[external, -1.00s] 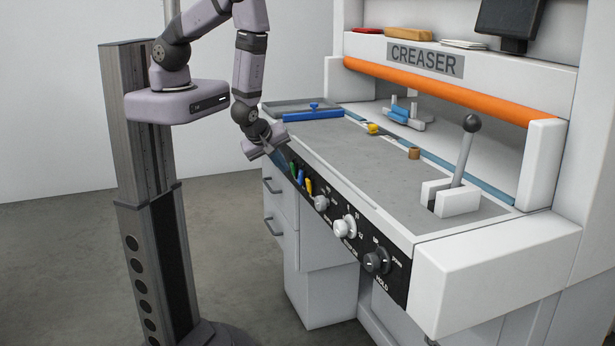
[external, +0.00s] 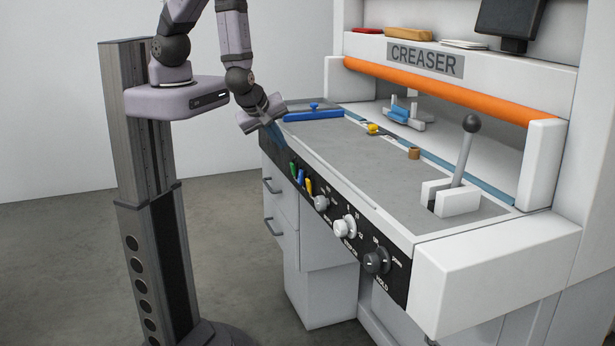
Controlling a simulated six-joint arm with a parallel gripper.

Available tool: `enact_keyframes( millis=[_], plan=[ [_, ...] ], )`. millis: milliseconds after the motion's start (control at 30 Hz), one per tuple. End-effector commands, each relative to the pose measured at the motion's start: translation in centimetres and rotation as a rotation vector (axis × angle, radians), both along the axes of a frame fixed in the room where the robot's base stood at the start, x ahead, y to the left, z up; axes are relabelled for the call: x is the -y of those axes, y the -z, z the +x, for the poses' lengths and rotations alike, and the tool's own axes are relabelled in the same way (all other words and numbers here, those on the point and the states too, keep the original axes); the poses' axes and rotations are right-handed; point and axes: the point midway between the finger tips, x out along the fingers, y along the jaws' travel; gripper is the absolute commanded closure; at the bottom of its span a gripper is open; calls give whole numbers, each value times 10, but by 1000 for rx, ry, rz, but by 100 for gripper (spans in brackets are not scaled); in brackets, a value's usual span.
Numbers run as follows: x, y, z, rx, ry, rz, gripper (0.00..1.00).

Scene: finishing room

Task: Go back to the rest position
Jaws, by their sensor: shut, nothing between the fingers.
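My gripper (external: 272,132) is in the external view, at the left end of the creaser's worktop, near its front left corner. It is tilted, with its tip pointing down and to the right. The fingers look closed, and I see nothing held in them. It overlaps the worktop's corner in the picture; I cannot tell how far it is from the surface. The rest position itself is not marked in view.
The creaser's grey worktop (external: 350,165) carries a blue bar (external: 313,115), a yellow piece (external: 373,129), a brown cylinder (external: 414,153) and a lever (external: 465,150). Knobs (external: 345,227) and coloured handles (external: 300,178) line the front panel.

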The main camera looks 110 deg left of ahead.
Motion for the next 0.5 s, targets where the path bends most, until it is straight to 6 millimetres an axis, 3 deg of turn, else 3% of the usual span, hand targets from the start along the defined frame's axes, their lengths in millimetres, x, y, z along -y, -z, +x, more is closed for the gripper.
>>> enact_keyframes(
  millis=[367, 500],
  plan=[
    [0, 0, 0, -12, 15, 1, 100],
    [18, 14, 3, -61, 97, -80, 100]
  ],
)
